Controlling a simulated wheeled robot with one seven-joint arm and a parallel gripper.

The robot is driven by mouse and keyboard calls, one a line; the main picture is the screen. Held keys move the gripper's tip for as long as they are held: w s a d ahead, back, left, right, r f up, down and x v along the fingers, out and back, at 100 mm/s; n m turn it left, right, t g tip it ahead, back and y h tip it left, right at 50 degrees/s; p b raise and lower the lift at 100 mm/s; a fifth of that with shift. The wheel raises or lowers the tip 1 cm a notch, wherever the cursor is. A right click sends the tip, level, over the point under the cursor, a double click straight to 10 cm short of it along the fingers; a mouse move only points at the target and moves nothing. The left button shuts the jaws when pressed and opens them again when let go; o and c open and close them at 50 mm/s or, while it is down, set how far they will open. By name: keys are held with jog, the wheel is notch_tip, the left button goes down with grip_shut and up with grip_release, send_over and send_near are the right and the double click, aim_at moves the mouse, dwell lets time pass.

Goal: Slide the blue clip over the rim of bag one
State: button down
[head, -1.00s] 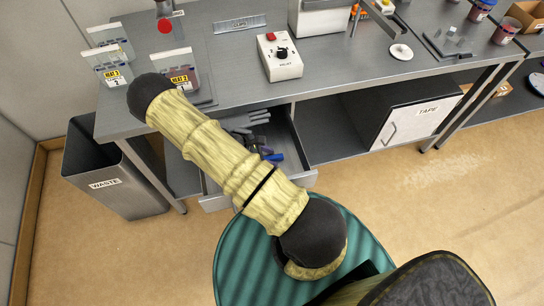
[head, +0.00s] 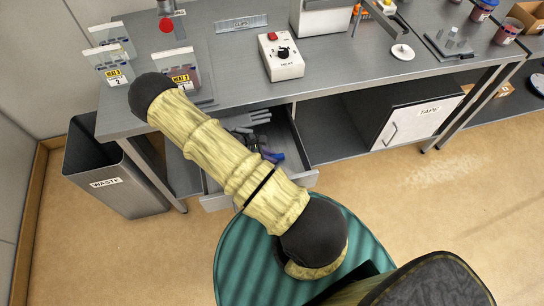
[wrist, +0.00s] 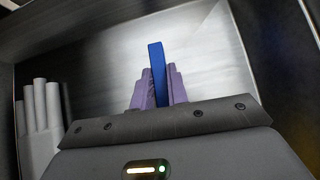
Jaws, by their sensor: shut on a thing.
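The blue clip (wrist: 156,55) stands upright between the purple fingers of my gripper (wrist: 159,88) in the wrist view. My gripper is shut on it. In the head view, my gripper (head: 268,155) is low over the open drawer, partly hidden by my arm, with a bit of blue showing beside it. Clear bags stand at the left of the bench: a front right bag (head: 176,62), a front left bag (head: 112,63) and one behind (head: 108,36).
The open drawer (head: 293,143) holds several grey pieces (head: 246,121), left of my gripper in the wrist view (wrist: 42,110). The bench edge overhangs the drawer. A waste bin (head: 110,170) stands left.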

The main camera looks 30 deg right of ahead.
jog(key=shift+r, duration=0.1)
notch_tip(320, 180, up, 10)
jog(key=b, duration=0.1)
dwell(0.4)
dwell(0.5)
